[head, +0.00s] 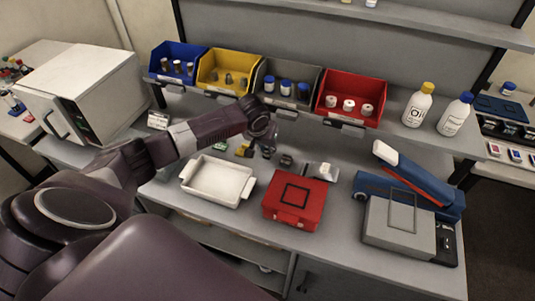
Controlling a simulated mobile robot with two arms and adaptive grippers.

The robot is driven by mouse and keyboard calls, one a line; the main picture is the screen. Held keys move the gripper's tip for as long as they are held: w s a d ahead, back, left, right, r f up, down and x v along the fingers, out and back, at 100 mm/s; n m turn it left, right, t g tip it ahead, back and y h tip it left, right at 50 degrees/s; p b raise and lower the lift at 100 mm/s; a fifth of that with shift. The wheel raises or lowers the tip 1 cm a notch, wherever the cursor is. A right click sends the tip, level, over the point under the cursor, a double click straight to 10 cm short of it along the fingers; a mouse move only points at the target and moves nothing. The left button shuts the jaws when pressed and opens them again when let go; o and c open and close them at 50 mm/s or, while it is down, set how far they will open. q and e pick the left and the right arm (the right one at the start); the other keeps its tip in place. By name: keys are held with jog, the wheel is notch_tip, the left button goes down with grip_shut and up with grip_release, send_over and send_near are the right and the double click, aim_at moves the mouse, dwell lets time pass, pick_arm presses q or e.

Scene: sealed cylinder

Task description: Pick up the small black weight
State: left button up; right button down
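My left gripper (260,151) hangs at the end of my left arm, pointing down over the middle of the bench behind the white tray. Its fingers are small and dark here, and I cannot tell whether they are open or shut. A small dark block (286,160) lies on the bench just right of the gripper and may be the black weight. It appears apart from the fingers. Another small dark and yellow item (244,149) is just left of the fingers. Anything directly under the gripper is hidden. My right gripper is not in view.
A white tray (187,181), a red case (292,215) and a small silver-white device (321,171) stand in front. A blue and grey machine (398,228) is at right. Blue, yellow, grey and red bins (338,116) line the raised back shelf, with two bottles (417,107) beside them.

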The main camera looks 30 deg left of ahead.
pick_arm(q)
grip_shut()
